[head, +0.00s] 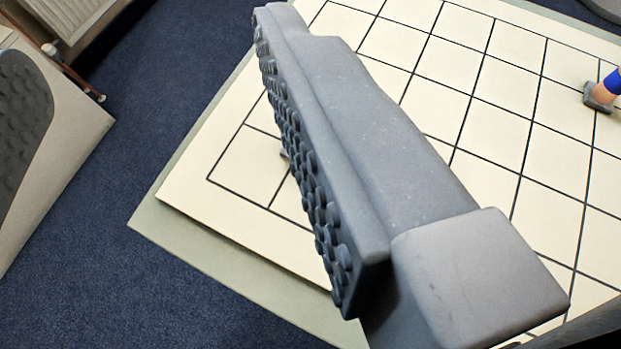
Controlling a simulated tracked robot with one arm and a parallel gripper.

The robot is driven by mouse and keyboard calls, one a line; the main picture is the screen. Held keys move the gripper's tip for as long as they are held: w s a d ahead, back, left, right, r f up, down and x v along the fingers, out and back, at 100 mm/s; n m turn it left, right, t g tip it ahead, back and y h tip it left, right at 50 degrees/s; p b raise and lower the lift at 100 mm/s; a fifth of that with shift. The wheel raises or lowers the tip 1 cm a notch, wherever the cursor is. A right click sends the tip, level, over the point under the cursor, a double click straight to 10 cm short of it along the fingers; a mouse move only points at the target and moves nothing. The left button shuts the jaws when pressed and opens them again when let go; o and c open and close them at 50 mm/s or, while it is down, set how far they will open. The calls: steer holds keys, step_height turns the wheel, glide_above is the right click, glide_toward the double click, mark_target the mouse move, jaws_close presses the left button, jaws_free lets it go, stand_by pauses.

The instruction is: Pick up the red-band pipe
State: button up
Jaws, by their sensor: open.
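One large grey finger of my gripper (350,150) fills the middle of the view, with its studded pad facing left. The jaws are open and I see nothing held on the pad. A dark studded pad on a pale body (25,105) is cut off at the left edge; I cannot tell for sure whether it is my other finger. No red band shows anywhere. A copper pipe end with a blue band (614,82) stands in a small grey holder at the right edge, mostly cut off. A small bit of something pokes out behind the finger's studs, too hidden to name.
A cream board with a black grid (540,110) lies under the finger, on a larger grey-green surface (165,215). Much of the visible board is bare. Dark blue carpet (150,100) lies to the left. A pale radiator (70,15) and a thin copper-coloured tube (75,75) are at the upper left.

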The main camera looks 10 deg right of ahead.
step_height(320, 180, down, 16)
steer(key=s+d+h+b, duration=0.2)
steer(key=shift+g, duration=0.5)
steer(key=x, duration=0.8)
steer(key=shift+w+d+b, duration=0.25)
steer(key=shift+b, duration=0.1)
steer(key=shift+d+r+b+x, duration=0.1)
steer(key=shift+d+b+x, duration=0.1)
steer(key=shift+x, duration=0.7)
steer(key=shift+d+r+b+x, duration=0.1)
steer(key=shift+b+x, duration=0.05)
steer(key=shift+x, duration=0.75)
steer(key=shift+d+r+b+x, duration=0.1)
steer(key=shift+r+b+x, duration=0.1)
steer(key=shift+x, duration=0.7)
jaws_close()
